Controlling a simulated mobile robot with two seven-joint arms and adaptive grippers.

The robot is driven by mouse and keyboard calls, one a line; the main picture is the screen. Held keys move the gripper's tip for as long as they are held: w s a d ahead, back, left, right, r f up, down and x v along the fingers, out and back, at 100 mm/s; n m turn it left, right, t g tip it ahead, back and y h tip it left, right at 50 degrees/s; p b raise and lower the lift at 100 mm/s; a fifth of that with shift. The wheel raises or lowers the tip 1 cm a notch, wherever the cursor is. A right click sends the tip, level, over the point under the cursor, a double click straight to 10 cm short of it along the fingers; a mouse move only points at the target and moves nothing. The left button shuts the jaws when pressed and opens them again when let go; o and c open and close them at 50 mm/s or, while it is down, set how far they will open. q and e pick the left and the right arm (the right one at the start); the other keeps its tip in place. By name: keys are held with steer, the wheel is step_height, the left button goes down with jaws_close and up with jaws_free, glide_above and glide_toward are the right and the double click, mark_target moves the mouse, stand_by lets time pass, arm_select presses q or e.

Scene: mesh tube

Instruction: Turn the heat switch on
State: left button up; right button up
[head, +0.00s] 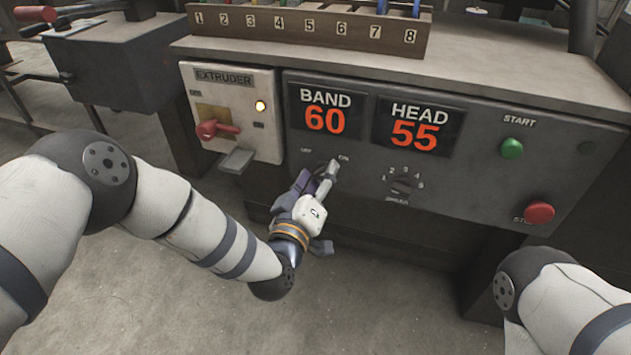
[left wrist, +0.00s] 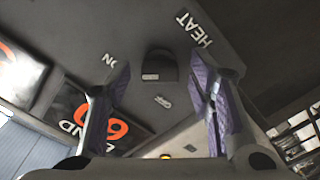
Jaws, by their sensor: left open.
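The heat switch is a small dark knob (left wrist: 160,66) on the grey control panel (head: 465,195). In the left wrist view it lies between my two fingers, with HEAT, ON and OFF printed around it. A small light mark shows on its lower edge, on the side nearer the OFF label. My left gripper (head: 320,178) is open at the panel below the BAND display and hides the knob in the head view. The purple finger pads stand on either side of the knob with gaps. My right gripper is out of view; only part of the right arm shows.
Right of the left gripper is a numbered dial (head: 404,185). Further right are a green START button (head: 512,148) and a red stop button (head: 539,212). A numbered rack (head: 310,28) stands on top.

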arm_select(q)
steer(key=v, duration=1.1)
steer(key=shift+s, duration=0.35)
steer(key=shift+a, duration=0.15)
